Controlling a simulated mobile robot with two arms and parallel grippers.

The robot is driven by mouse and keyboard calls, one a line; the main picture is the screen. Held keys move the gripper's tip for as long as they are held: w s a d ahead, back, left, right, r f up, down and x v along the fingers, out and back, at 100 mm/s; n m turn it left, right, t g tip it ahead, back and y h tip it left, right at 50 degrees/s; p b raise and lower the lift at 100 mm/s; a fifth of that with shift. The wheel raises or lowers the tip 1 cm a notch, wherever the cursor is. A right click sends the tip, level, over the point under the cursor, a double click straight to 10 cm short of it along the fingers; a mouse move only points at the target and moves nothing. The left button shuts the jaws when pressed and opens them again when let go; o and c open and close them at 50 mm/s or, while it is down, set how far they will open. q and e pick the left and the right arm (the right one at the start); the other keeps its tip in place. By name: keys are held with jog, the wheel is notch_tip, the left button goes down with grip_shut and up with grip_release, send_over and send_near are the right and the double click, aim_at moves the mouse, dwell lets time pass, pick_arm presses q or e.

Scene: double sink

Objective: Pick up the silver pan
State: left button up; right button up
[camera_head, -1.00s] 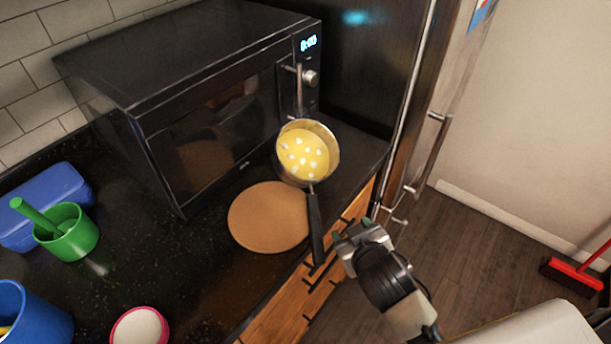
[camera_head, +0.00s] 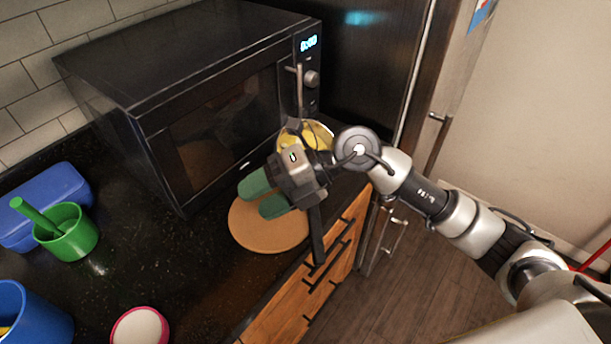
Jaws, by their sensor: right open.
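My left gripper is not in view.
A black microwave (camera_head: 190,95) stands behind. A green mortar (camera_head: 68,236), blue box (camera_head: 40,200), blue cup (camera_head: 35,318) and pink-rimmed bowl (camera_head: 140,328) are at left. Wooden drawers (camera_head: 310,285) front the counter.

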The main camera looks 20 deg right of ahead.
jog(key=w+d+f+h, duration=0.3)
jog(key=d+h, duration=0.3)
jog(key=d, duration=0.1)
jog(key=m+t+h, duration=0.1)
jog(key=h, duration=0.3)
send_near(315, 211)
jog(key=p+x, duration=0.1)
jog(key=x, duration=0.2)
jog(key=shift+a+f, duration=0.1)
jog(key=shift+f, duration=0.2)
jog(key=p+x, duration=0.2)
jog(key=x, duration=0.3)
jog(key=shift+s+a+f, duration=0.1)
jog(key=shift+s+f, duration=0.05)
jog(key=shift+f, duration=0.4)
jog(key=c, duration=1.1)
grip_shut()
jog(key=shift+r, duration=0.1)
